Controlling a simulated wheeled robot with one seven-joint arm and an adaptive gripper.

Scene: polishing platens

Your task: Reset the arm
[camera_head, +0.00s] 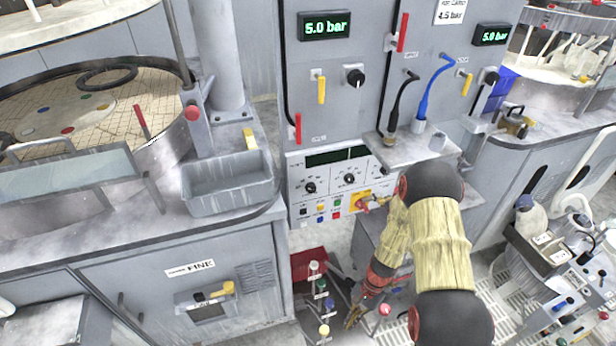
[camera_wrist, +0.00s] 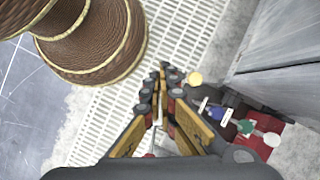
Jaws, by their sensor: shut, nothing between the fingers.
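My arm with its beige sleeves bends down in front of the control cabinet in the head view. My gripper (camera_head: 353,318) hangs low, pointing down beside a stand of coloured knobs (camera_head: 320,285). In the wrist view my gripper (camera_wrist: 166,72) has its fingers converging at the tips, with nothing held. The knobs (camera_wrist: 245,126) stand just right of the fingers there, apart from the tips. The floor grating lies beyond the fingertips.
The control cabinet (camera_head: 335,180) with switches and a yellow-backed red knob is behind my arm. A grey tray (camera_head: 228,185) sits on the left counter. A red bin (camera_head: 309,262) is near the knobs. A console (camera_head: 575,285) stands at right. Floor grating (camera_wrist: 205,30) is open.

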